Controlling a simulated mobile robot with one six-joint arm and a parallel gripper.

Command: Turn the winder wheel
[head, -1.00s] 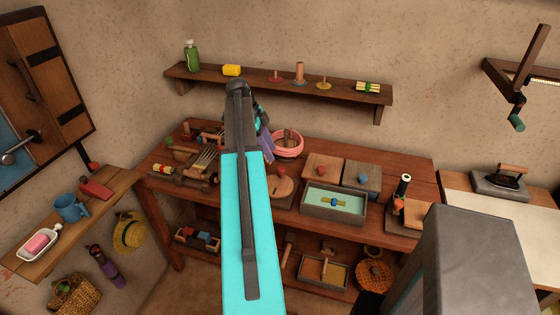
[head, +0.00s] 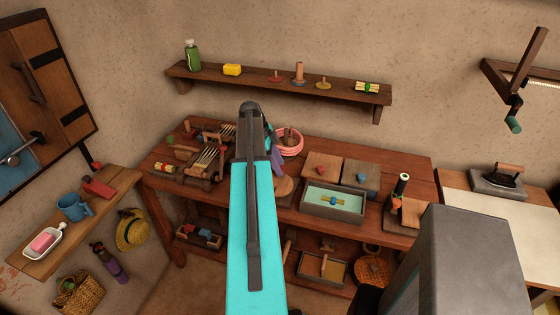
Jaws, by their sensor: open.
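A round flat wooden disc (head: 285,189), which looks like the winder wheel, lies on the workbench top in the middle. My teal arm covers its left part, so its peg is hidden. My gripper (head: 275,158) is mostly hidden behind my arm; only a bit of teal and purple shows at the arm's right edge, above and behind the disc. The jaws are open and I see nothing held. I cannot tell whether the gripper touches the disc.
A pink coiled basket (head: 289,145) stands close behind the disc. A grey tray (head: 330,212) and two lidded boxes stand to the right. A wooden frame with pale threads (head: 206,160) stands to the left. A wall shelf (head: 290,88) runs above the bench (head: 405,165).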

